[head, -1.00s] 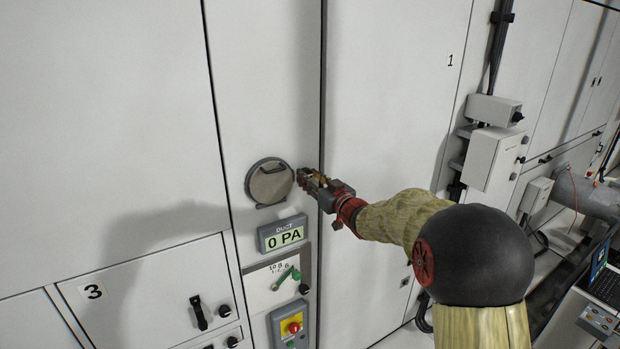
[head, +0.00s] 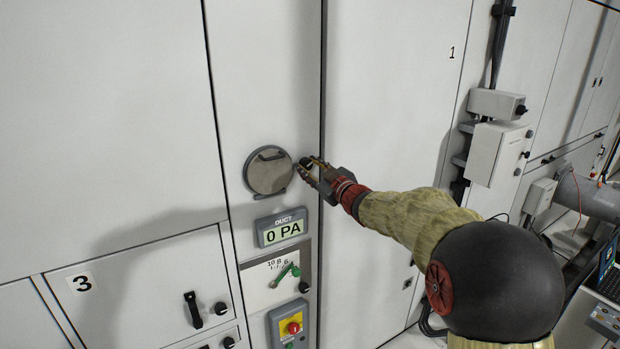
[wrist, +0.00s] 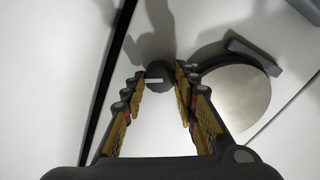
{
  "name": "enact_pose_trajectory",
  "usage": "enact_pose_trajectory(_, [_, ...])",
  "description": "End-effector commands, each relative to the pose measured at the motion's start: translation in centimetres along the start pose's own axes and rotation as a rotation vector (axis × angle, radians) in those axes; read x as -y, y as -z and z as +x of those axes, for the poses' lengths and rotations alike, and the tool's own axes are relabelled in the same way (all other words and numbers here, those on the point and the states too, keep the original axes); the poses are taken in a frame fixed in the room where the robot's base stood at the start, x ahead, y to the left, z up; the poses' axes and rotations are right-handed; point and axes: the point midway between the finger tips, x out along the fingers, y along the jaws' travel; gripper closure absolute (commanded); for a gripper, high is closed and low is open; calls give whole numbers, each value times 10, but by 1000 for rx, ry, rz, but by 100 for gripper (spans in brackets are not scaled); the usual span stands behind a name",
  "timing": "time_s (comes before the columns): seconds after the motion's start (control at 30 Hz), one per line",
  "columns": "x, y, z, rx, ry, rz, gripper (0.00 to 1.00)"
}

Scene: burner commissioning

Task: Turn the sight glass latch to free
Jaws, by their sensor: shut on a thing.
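The sight glass (head: 269,173) is a round grey disc on the panel, with dark brackets at its rim; the wrist view shows it at the right (wrist: 238,100). The latch is a small dark round knob (wrist: 157,74) with a white bar mark, just beside the sight glass.
Below the sight glass are a duct display (head: 282,229) reading 0 PA, a plate with a green lever (head: 287,272) and a red button (head: 293,327). Grey boxes (head: 497,153) and cables stand on the right. The upper left panel is bare.

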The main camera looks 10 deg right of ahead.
Motion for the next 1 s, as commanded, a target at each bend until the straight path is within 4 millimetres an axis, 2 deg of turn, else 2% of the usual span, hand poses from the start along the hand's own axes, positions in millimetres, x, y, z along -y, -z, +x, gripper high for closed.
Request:
enact_pose_trajectory(0.7, [3, -3, 0, -2, -1, -682, 96])
enact_pose_trajectory(1.0, [3, -3, 0, -1, 1, -920, 96])
